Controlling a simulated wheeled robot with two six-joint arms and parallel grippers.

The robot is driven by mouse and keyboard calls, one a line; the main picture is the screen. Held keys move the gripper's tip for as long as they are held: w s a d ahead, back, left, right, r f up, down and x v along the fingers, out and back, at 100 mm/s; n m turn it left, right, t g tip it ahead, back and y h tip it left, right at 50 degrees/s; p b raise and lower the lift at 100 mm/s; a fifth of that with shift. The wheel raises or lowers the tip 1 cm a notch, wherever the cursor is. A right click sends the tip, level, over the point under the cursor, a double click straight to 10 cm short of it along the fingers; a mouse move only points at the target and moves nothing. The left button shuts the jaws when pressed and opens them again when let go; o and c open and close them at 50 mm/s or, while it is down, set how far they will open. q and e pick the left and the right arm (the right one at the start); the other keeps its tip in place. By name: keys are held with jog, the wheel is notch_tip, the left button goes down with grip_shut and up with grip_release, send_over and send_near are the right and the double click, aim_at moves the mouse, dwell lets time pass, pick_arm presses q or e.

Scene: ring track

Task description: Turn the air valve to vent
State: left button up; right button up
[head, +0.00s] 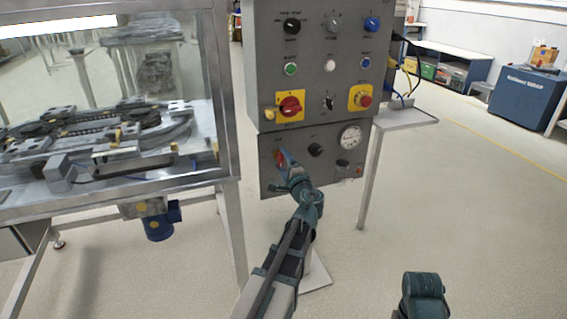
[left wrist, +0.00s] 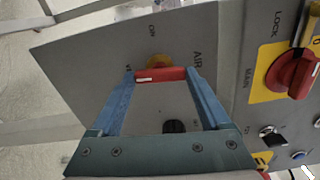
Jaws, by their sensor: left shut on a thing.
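The air valve is on the lower grey panel (head: 268,182) and has a red handle (left wrist: 161,75) on a yellow base (left wrist: 159,60). The word AIR stands beside it in the left wrist view, with ON farther up and a partly covered label starting with V. My left gripper (head: 283,157) is at the valve, its two blue fingers shut on the red handle from both sides. In the head view the fingers hide most of the handle. The handle lies crosswise between the fingers in the left wrist view. My right arm shows at the bottom right, its gripper out of view.
A black knob (head: 315,150) and a pressure gauge (head: 349,137) sit right of the valve. The upper control box (head: 318,75) carries a red main switch (head: 290,106) and a red emergency button (head: 364,99). A glass-walled track machine (head: 222,80) stands left. Floor at right is clear.

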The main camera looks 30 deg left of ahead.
pick_arm(q)
jog(key=shift+n, duration=0.6)
jog(key=shift+s, duration=0.1)
jog(key=o, duration=1.2)
jog(key=v, duration=1.3)
jog(key=shift+s+d, duration=0.2)
jog(key=shift+d, duration=0.15)
